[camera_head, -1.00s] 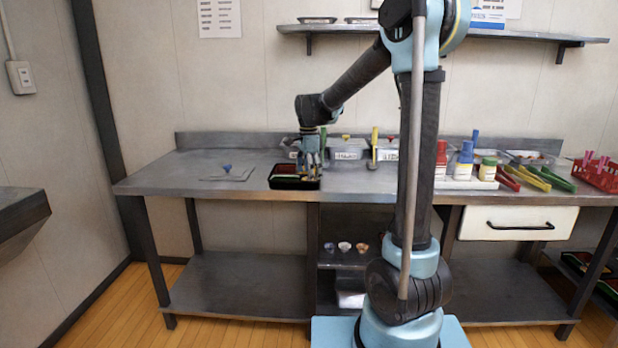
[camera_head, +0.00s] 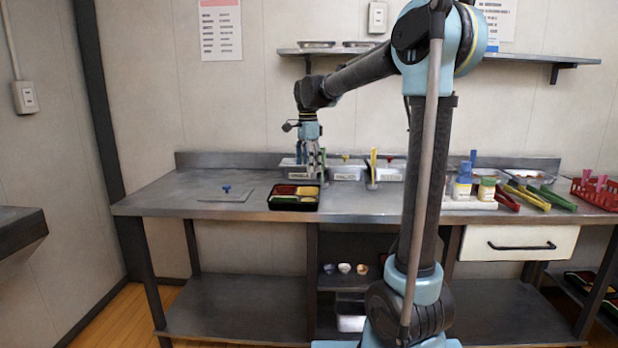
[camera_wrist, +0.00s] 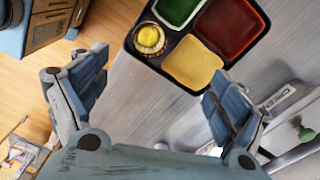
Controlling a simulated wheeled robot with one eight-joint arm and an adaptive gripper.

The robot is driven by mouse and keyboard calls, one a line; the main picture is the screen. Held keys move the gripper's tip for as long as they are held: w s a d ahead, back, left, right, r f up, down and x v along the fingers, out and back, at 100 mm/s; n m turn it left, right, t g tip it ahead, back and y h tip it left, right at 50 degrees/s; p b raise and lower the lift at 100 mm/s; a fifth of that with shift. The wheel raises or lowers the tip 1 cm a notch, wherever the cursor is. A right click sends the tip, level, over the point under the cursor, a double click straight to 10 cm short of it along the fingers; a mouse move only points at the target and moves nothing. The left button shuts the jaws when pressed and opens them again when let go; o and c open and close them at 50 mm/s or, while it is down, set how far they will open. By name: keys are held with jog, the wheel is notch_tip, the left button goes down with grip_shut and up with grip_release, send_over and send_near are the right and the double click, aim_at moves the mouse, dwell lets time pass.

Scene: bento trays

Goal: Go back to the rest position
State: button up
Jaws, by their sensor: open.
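My gripper (camera_head: 309,162) hangs over the steel counter, above and just behind the black bento tray (camera_head: 293,206). In the wrist view its two fingers are spread wide with nothing between them, and the gripper (camera_wrist: 155,105) is clear of the tray. The tray (camera_wrist: 147,52) shows a green, a dark red and a yellow compartment, plus a small round cup (camera_wrist: 150,38) with yellow content in one corner.
Labelled steel bins (camera_head: 346,173) stand behind the tray. Bottles (camera_head: 463,187), coloured tongs (camera_head: 527,197) and a red basket (camera_head: 597,193) are on the right. A wall shelf (camera_head: 330,52) runs above.

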jog(key=s+d+f+n+t, duration=0.1)
jog(key=s+d+f+n, duration=0.25)
jog(key=s+d, duration=0.4)
jog(key=s+d+f+n, duration=0.3)
jog(key=s+d+n, duration=0.1)
jog(key=s+d, duration=0.4)
jog(key=s+d+f+n, duration=0.3)
jog(key=s+f, duration=0.4)
jog(key=s, duration=0.1)
jog(key=s+d+f+n+t, duration=0.1)
jog(key=s+d+f+n, duration=0.2)
jog(key=s+f, duration=0.5)
jog(key=shift+s+d+f, duration=0.15)
jog(key=shift+s, duration=0.2)
jog(key=shift+n, duration=0.25)
